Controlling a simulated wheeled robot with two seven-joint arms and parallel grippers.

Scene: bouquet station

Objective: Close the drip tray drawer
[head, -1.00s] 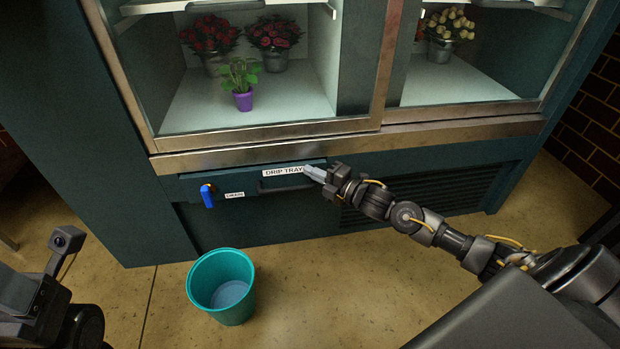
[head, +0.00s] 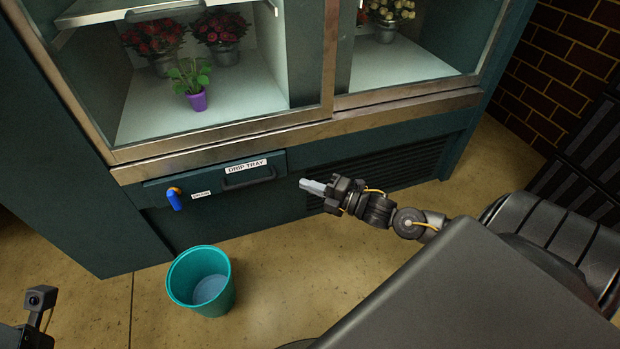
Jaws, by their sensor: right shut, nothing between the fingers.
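The drip tray drawer (head: 215,178) is a dark teal front below the metal sill of the flower cooler, with a white "DRIP TRAY" label and a black bar handle (head: 249,180). Its front looks about level with the panel around it; I cannot tell whether a small gap is left. My right gripper (head: 306,184) is shut and empty, to the right of the handle and apart from it. Of my left arm only a small part (head: 38,300) shows at the lower left edge; its fingers are not seen.
A blue drain valve (head: 174,200) sticks out at the drawer's left end. A teal bucket (head: 201,282) stands on the floor below it. A louvred vent (head: 385,172) lies right of the drawer. Potted flowers stand behind the cooler's glass. The floor between bucket and right arm is clear.

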